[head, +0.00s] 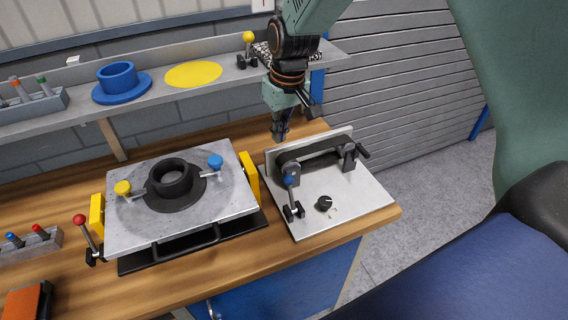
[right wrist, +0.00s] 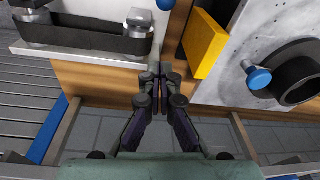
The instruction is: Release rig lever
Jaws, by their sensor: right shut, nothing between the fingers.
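The belt rig (head: 340,205) is a light metal plate at the right of the bench, with a black belt (head: 318,160) around its pulleys. A blue-knobbed lever (head: 289,182) stands at its left edge, roughly upright, with a black base. In the right wrist view, a blue knob (right wrist: 165,4) shows at the top edge. My right gripper (head: 280,134) is shut and empty, pointing down behind the rig's back left corner, apart from the lever. In the right wrist view its fingertips (right wrist: 160,68) are together, between the rig and a yellow block. My left gripper is out of view.
A metal pallet (head: 128,228) with a black clutch ring (head: 172,178) and yellow side blocks (head: 249,176) lies left of the rig. A red-knobbed lever (head: 84,228) stands at its left. The shelf (head: 185,98) behind holds a blue flanged part (head: 118,80) and a yellow-knobbed lever (head: 248,42).

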